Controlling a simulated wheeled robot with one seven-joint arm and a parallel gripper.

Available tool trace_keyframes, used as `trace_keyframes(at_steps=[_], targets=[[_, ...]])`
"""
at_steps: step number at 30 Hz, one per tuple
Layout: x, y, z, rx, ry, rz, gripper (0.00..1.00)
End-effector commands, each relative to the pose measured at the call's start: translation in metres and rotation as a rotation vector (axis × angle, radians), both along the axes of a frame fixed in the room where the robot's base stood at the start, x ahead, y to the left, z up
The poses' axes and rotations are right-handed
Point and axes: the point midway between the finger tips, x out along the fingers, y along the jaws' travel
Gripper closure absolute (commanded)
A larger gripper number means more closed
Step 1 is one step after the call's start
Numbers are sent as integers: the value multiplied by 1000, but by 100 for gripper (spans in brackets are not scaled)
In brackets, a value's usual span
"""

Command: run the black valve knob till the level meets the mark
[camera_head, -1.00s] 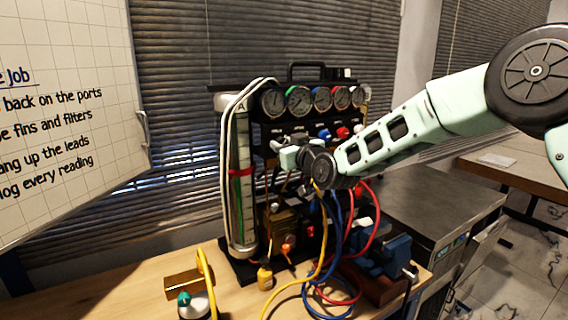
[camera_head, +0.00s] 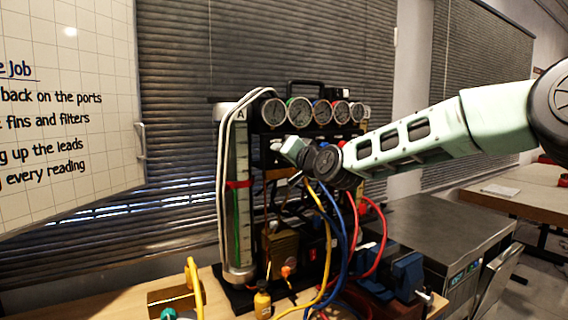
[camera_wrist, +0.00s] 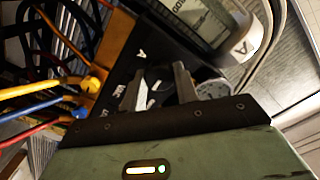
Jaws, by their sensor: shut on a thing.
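The sight tube (camera_head: 236,150) stands upright at the left of the rig, with a red mark band (camera_head: 239,184) around it. A thin green column (camera_head: 238,240) shows below the band; I cannot tell its exact top. My gripper (camera_head: 283,150) is at the rig's front panel, below the gauges and right of the tube. In the wrist view my gripper (camera_wrist: 158,88) has its two fingers at the dark panel, slightly apart, shut on the black valve knob. The knob is mostly hidden by the fingers and blends into the panel. Part of the tube (camera_wrist: 205,18) shows above.
Several round gauges (camera_head: 300,111) line the rig's top. Yellow, blue and red hoses (camera_head: 375,235) hang at the front right, close under my wrist. A small yellow bottle (camera_head: 262,304) and a brass-coloured block (camera_head: 170,298) sit on the wooden bench.

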Motion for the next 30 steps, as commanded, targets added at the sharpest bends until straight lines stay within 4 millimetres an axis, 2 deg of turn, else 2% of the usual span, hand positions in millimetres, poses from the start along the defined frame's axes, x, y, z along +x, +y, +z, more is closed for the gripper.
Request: trace_keyframes(at_steps=[22,23,24,25,30], targets=[[0,0,0,68,48,0,92],[0,0,0,68,48,0,61],[0,0,0,68,46,-1,50],[0,0,0,68,46,-1,48],[0,0,0,67,46,-1,48]])
